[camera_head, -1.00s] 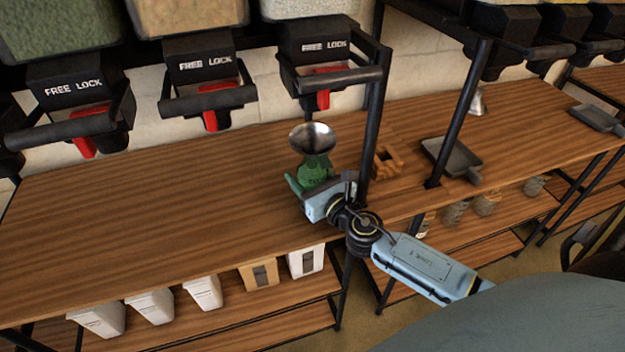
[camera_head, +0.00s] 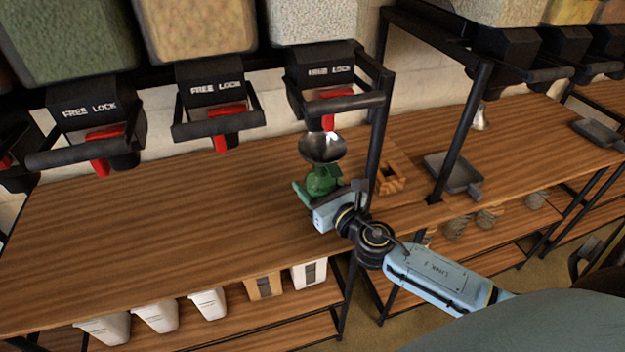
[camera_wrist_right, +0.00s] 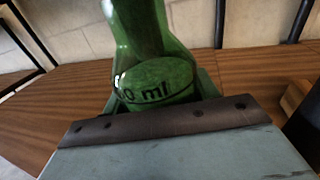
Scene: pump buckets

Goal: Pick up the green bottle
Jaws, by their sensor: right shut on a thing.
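The green bottle (camera_head: 321,182) is upright, with a metal funnel (camera_head: 323,147) on its top. It is above or on the wooden shelf, below the right-hand "FREE LOCK" dispenser; I cannot tell whether its base touches the wood. My right gripper (camera_head: 318,192) is shut on the bottle's lower part, with green fingers on either side. In the right wrist view the bottle (camera_wrist_right: 150,70) stands between the fingers, and "0 ml" lettering shows on it. The funnel is out of that view. My left gripper is not in view.
Dispensers with black handles and red levers (camera_head: 229,113) hang above the wooden shelf (camera_head: 170,220). A black post (camera_head: 377,140) and a wooden block (camera_head: 391,172) stand just right of the bottle. A grey scoop (camera_head: 453,172) lies further right. White bins (camera_head: 207,303) stand below.

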